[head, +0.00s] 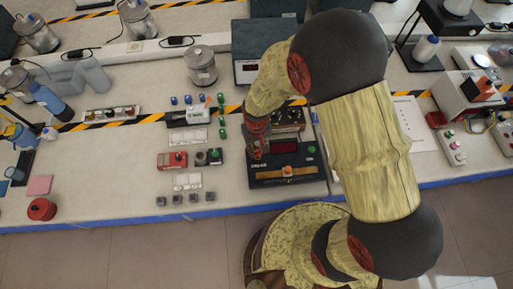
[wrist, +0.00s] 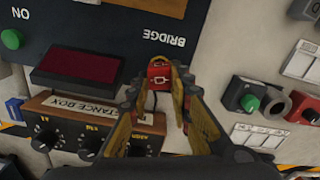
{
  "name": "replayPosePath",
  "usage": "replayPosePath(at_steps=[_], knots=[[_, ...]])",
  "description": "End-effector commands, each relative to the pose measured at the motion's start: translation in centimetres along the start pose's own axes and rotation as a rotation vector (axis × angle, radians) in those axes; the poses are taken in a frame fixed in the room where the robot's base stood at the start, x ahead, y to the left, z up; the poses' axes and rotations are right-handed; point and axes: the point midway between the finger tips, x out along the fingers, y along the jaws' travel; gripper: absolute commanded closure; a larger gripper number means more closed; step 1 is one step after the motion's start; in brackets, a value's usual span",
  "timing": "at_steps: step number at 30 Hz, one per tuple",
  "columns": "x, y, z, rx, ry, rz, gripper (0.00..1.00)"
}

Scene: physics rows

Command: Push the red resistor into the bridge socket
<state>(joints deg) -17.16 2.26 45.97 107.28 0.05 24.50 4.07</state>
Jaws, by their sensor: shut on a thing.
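The red resistor (wrist: 158,73) shows in the wrist view as a small red block with a white symbol on it. My gripper (wrist: 160,85) is shut on it, with yellowish fingers on both sides. The block is over or against the lower edge of the dark bridge panel (wrist: 110,35), below the word BRIDGE. The bridge socket cannot be made out; the resistor and fingers cover that area. I cannot tell whether the resistor touches the panel. In the head view, my gripper (head: 257,145) is at the left side of the bridge unit (head: 290,180), and the resistor cannot be made out.
The resistance box (wrist: 90,120) with black knobs and a dark red display (wrist: 78,68) lie left of my fingers in the wrist view. Several small parts stand on the bench (head: 110,180) left of the unit.

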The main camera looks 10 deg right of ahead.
Motion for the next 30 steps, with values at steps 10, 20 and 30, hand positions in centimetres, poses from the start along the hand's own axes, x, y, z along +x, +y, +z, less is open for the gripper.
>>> replayPosePath(at_steps=[10, 20, 30], knots=[[0.19, 0.00, -0.01, 0.000, 0.000, 0.000, 1.00], [0.30, 0.00, -0.01, 0.000, 0.000, 0.000, 1.00], [0.92, 0.00, 0.00, 0.000, 0.000, 0.000, 1.00]])
